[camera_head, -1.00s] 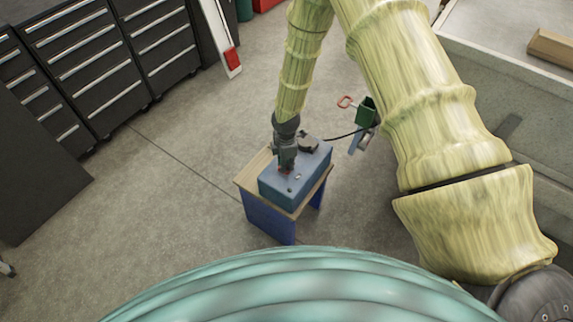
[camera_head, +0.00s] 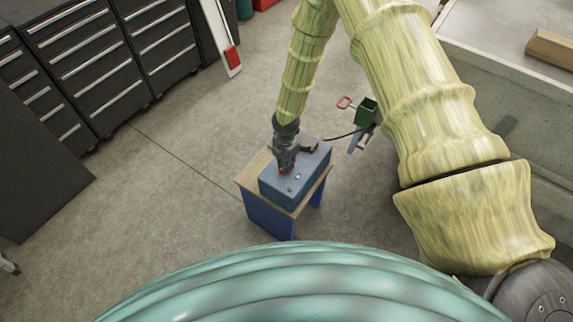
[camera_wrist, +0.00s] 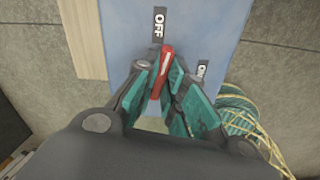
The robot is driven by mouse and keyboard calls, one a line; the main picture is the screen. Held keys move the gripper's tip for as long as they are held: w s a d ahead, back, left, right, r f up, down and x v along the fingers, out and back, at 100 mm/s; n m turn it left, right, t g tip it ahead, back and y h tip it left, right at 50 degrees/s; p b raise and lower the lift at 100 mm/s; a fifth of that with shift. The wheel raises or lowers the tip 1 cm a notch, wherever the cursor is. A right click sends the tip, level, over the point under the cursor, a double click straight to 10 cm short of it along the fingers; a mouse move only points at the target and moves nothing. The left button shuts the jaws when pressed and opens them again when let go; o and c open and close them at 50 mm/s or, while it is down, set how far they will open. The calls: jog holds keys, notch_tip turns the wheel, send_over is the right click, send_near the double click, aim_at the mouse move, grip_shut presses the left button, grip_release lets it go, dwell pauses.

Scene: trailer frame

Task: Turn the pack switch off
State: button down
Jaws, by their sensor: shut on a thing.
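The pack is a blue box (camera_head: 310,170) on a small table. The red switch handle (camera_wrist: 167,60) shows in the wrist view between my fingertips. My gripper (camera_wrist: 165,78) is shut on the red handle, with one teal-padded finger on each side. In the head view my gripper (camera_head: 285,167) is over the box's near left part; the switch's pivot is hidden.
The small table (camera_head: 248,178) has a wooden top and blue legs. A dark cable (camera_head: 340,136) runs from the box toward a green holder (camera_head: 366,110) at the right. Black drawer cabinets (camera_head: 100,60) stand at upper left. The floor between is clear.

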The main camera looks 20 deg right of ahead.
jog(key=shift+s+n+p, duration=0.1)
jog(key=shift+n+p, duration=0.25)
jog(key=shift+n, duration=0.05)
jog(key=shift+n+p, duration=0.45)
jog(key=shift+n, duration=0.65)
jog(key=c, duration=1.4)
grip_release()
jog(key=shift+r+p, duration=2.25)
jog(key=shift+r, duration=0.75)
